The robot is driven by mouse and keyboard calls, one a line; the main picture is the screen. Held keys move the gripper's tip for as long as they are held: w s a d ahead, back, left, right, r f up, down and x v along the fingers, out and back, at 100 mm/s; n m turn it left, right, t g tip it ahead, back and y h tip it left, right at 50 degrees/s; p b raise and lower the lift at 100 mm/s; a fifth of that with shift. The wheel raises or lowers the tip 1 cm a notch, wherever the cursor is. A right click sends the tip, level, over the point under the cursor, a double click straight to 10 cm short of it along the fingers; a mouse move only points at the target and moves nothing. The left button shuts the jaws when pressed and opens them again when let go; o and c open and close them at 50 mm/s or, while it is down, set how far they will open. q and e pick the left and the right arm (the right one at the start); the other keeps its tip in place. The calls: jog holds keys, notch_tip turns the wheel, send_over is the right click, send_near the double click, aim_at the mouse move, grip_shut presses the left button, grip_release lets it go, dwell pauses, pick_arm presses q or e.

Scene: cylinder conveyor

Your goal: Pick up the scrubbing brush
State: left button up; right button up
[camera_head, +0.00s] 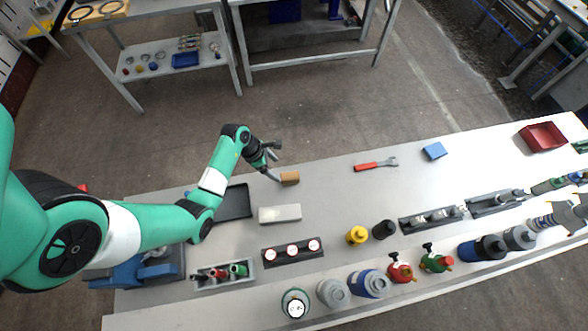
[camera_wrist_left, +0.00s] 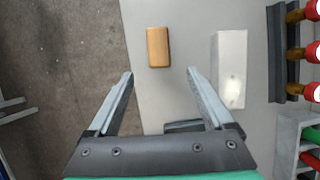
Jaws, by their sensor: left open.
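The scrubbing brush appears to be the small tan block (camera_head: 290,178) lying near the far edge of the grey table; no bristles show. In the left wrist view the tan block (camera_wrist_left: 158,46) lies just beyond the fingertips, roughly centred between them. My left gripper (camera_head: 276,163) is open and empty, close beside the block and above the table edge. Its two spread fingers also show in the left wrist view (camera_wrist_left: 160,72). I cannot tell its exact height above the table. My right gripper is not in view.
A light grey block (camera_head: 280,213) and a dark tray (camera_head: 234,203) lie near the brush. A red-handled wrench (camera_head: 376,164) and a blue block (camera_head: 434,151) lie to the right. Bottles and fixtures line the near side.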

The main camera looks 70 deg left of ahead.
aim_at(289, 176)
pick_arm(q)
jog(key=b+x, duration=0.2)
jog(key=x, duration=0.4)
jog(key=shift+w+r+b, duration=0.15)
jog(key=shift+w+b, duration=0.05)
jog(key=shift+b, duration=0.2)
jog(key=shift+w+f, duration=0.2)
jog(key=b+x, duration=0.3)
jog(key=x, duration=0.2)
jog(key=shift+w+d, duration=0.15)
jog(key=shift+w, duration=0.1)
grip_shut()
jog(key=shift+r, duration=0.15)
